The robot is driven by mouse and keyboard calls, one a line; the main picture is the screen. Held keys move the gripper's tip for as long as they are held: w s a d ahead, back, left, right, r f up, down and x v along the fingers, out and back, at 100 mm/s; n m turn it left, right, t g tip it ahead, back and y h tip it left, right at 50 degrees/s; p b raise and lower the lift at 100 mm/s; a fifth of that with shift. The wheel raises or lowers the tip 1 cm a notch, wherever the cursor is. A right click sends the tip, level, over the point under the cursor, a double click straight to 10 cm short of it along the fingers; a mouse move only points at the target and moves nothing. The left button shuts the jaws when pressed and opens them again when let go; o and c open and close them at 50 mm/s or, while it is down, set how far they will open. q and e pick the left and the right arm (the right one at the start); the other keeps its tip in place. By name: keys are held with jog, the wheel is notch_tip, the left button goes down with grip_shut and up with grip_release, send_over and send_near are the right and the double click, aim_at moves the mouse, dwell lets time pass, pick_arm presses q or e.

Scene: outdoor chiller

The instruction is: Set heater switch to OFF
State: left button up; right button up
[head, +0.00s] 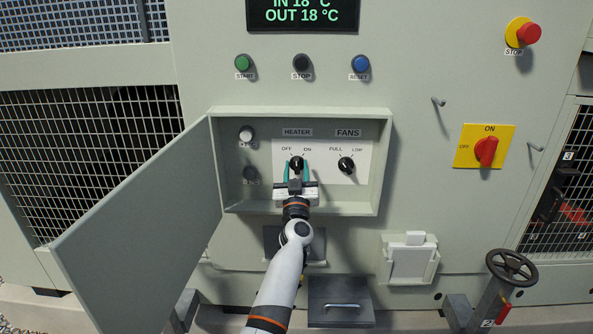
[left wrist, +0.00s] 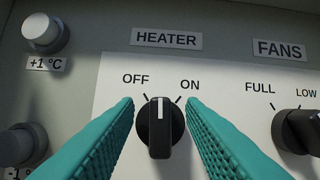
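The heater switch is a black knob (head: 297,163) under the HEATER label, inside the open control box. In the left wrist view the knob (left wrist: 160,130) has its white mark pointing about straight up, between the OFF tick and the ON tick. My left gripper (head: 297,170) is at the knob. In the left wrist view its teal fingers (left wrist: 160,105) stand one on each side of the knob, with a visible gap on both sides. It is open and holds nothing. My right gripper is not in view.
The box door (head: 140,235) hangs open to the left. The FANS knob (head: 346,164) is close on the right. Two round buttons, one white (head: 246,134) and one dark (head: 250,173), are left of the heater switch. The box rim (head: 300,113) surrounds the panel.

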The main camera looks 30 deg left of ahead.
pick_arm(q)
jog(key=shift+w, duration=0.1)
jog(key=shift+c, duration=0.2)
grip_shut()
jog(key=shift+r+n+y, duration=0.1)
jog(key=shift+n+y, duration=0.2)
jog(key=shift+n, duration=0.2)
jog(key=n+g+p, duration=0.1)
jog(key=n, duration=0.1)
jog(key=shift+n+y, duration=0.3)
jog(key=shift+y, duration=0.1)
jog(key=shift+a+n+g+y+p, duration=0.1)
jog(key=shift+n+g+y+p, duration=0.45)
jog(key=shift+n, duration=0.7)
jog(key=shift+a+n+g+y+p, duration=0.1)
jog(key=shift+n+g+y+p, duration=0.2)
jog(key=shift+n+g, duration=0.7)
jog(key=shift+n+t, duration=0.25)
jog(key=shift+n, duration=0.2)
jog(key=shift+o, duration=0.2)
grip_release()
